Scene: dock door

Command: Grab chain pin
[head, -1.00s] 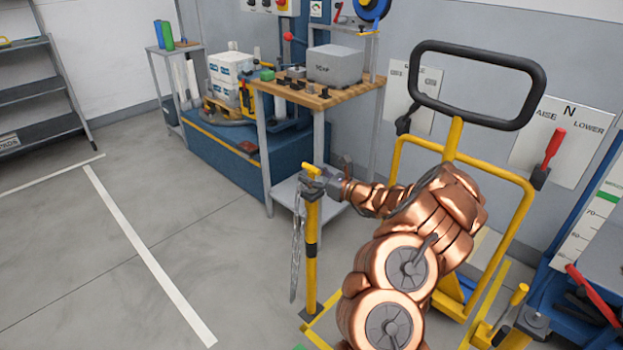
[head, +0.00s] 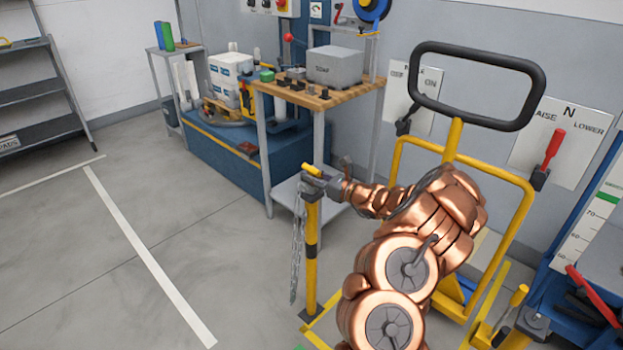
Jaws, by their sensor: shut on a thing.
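The chain pin (head: 312,171) shows as a small yellow piece at the top of a yellow and black post (head: 311,252). My gripper (head: 318,181) is at the post top, reaching in from the right, and is shut on the pin. The fingers and the post top overlap, so the pin's lower part is hidden. A grey metal chain (head: 297,250) hangs down along the left side of the post.
A yellow cart frame with a black handle (head: 413,75) stands to the right. A wooden-topped workbench (head: 335,97) with a grey box (head: 335,65) is behind the post. The floor at left is clear.

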